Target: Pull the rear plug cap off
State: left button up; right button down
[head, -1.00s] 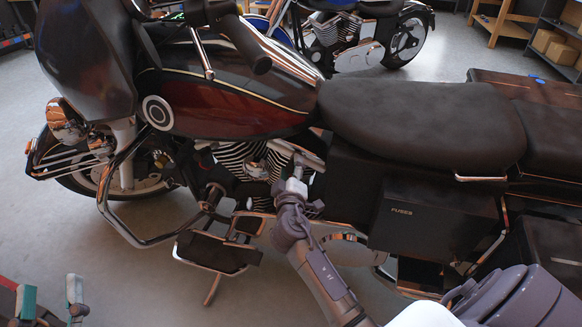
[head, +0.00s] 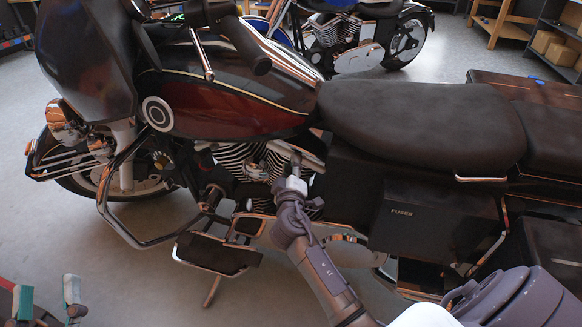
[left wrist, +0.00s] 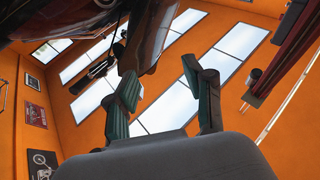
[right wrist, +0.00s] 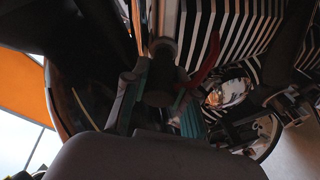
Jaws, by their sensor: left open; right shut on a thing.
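The rear plug cap (right wrist: 158,88) is a dark, rounded piece in the right wrist view. It sits between the teal fingers of my right gripper (right wrist: 162,100), which is shut on it. A red lead (right wrist: 207,62) runs up beside it. In the head view my right gripper (head: 292,182) is at the finned engine (head: 240,158) below the tank and seat, and it hides the cap. I cannot tell whether the cap is still seated on its plug. My left gripper (head: 48,300) is open and empty at the lower left, away from the motorcycle.
The dark red motorcycle (head: 220,105) fills the middle, with a black seat (head: 420,120) and a box marked FUSES (head: 405,225). A footboard (head: 215,252) juts out below the engine. A second motorcycle (head: 350,35) and shelving (head: 555,45) stand behind. Floor is free at the left.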

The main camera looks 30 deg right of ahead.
aim_at(287, 169)
jog(key=s+a, duration=0.2)
jog(key=shift+a+r, duration=0.3)
jog(key=shift+r, duration=0.05)
jog(key=shift+f, duration=0.15)
jog(key=c, duration=1.2)
grip_release()
jog(key=o, duration=0.3)
jog(key=shift+s, duration=0.1)
pick_arm(q)
jog(key=shift+w+a+f+g+y, duration=0.15)
jog(key=shift+f+g+y, duration=0.15)
jog(key=shift+f, duration=0.3)
jog(key=shift+r, duration=0.2)
pick_arm(e)
jog(key=shift+a, duration=0.1)
jog(key=v, duration=1.2)
